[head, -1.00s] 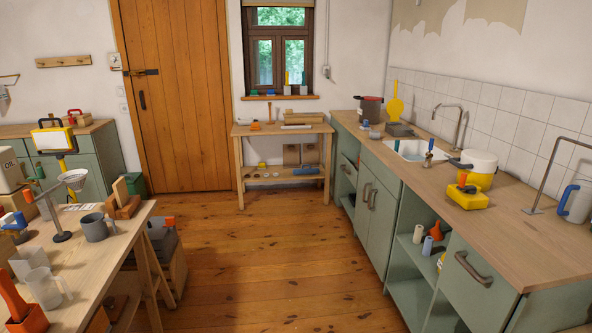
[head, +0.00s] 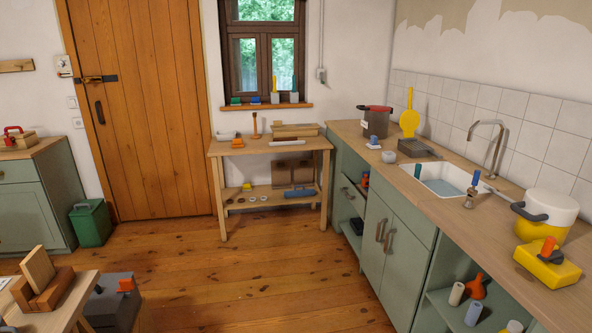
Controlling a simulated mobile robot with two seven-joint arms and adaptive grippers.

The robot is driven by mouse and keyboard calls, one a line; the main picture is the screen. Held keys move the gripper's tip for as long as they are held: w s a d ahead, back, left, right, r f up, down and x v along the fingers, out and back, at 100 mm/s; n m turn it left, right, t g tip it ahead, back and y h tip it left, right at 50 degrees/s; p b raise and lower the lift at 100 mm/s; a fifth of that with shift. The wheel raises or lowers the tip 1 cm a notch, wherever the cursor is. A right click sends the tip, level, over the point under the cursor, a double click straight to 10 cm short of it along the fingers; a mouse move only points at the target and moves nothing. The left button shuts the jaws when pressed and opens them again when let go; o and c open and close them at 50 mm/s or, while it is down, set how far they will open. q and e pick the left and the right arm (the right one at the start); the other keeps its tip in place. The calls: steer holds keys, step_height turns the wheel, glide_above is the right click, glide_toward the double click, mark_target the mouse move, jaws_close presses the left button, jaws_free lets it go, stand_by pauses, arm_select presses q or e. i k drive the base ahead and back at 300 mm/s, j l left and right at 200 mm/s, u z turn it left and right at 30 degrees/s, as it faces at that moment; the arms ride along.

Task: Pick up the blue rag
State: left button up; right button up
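No thing in the head view is clearly a blue rag. A flat blue-grey patch (head: 440,187) lies in the white sink (head: 412,171); I cannot tell whether it is cloth or water. A blue roll-shaped thing (head: 300,192) lies on the lower shelf of the wooden bench (head: 215,146) under the window. A small blue item (head: 374,140) stands on the counter left of the sink. Neither of my grippers is in view.
The green cabinets with the wooden counter (head: 400,178) run along the right wall. A table corner (head: 85,290) with wooden blocks is at lower left, beside a grey toolbox (head: 113,302). A green bin (head: 90,222) stands near the door. The floor (head: 250,280) between is clear.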

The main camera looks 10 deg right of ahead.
mark_target(372, 144)
steer(key=i+z, duration=0.3)
steer(key=i+j+z, duration=0.25)
steer(key=i, duration=0.2)
steer(key=i+j+z, duration=1.15)
steer(key=j+z, duration=0.25)
steer(key=i+j+z, duration=0.15)
steer(key=j+z, duration=0.2)
steer(key=i+j+z, duration=0.1)
steer(key=j, duration=0.5)
steer(key=i+j+z, duration=0.1)
steer(key=j, duration=0.5)
steer(key=i+j+z, duration=0.1)
steer(key=j, duration=0.5)
steer(key=i+j+z, duration=0.15)
steer(key=j, duration=0.5)
steer(key=i, duration=0.05)
